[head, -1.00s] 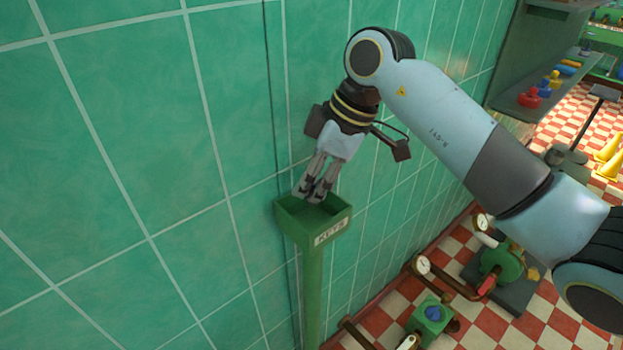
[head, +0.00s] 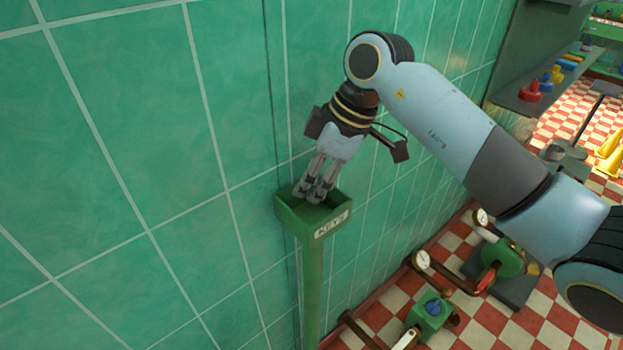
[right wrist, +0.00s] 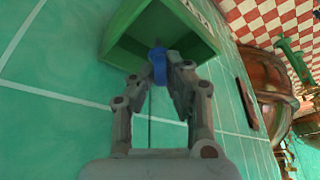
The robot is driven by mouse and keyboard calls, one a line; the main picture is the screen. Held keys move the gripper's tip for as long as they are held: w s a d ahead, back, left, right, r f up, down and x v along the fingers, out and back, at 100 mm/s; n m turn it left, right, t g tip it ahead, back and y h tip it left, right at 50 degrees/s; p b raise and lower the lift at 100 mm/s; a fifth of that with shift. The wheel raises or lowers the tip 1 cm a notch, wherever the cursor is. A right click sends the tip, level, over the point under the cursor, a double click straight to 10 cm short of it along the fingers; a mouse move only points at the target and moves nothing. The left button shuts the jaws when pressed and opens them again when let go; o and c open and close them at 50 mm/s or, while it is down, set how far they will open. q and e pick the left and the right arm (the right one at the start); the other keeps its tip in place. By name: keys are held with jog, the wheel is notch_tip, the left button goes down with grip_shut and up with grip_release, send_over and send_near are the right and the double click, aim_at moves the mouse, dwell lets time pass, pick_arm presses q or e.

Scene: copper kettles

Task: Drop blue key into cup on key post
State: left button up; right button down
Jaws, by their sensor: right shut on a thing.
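The green key cup (head: 300,215), labelled KEYS, sits on top of a green post (head: 312,290) beside the tiled wall. My right gripper (head: 314,198) points down with its fingertips at the cup's opening. In the right wrist view my right gripper (right wrist: 160,75) is shut on the blue key (right wrist: 159,64), whose blue part shows between the fingertips. The cup (right wrist: 128,48) is right beyond the key in that view. The key is hidden in the head view. My left gripper is not in view.
The green tiled wall (head: 120,180) stands close on the left and behind the post. Pipes with gauges (head: 422,260) and a green box with a blue knob (head: 432,308) are low at the right. A shelf (head: 530,103) with coloured items is at the upper right.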

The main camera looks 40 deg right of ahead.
jog(key=shift+f, duration=0.15)
jog(key=c, duration=1.3)
grip_release()
jog(key=shift+o, duration=0.2)
jog(key=v, duration=1.2)
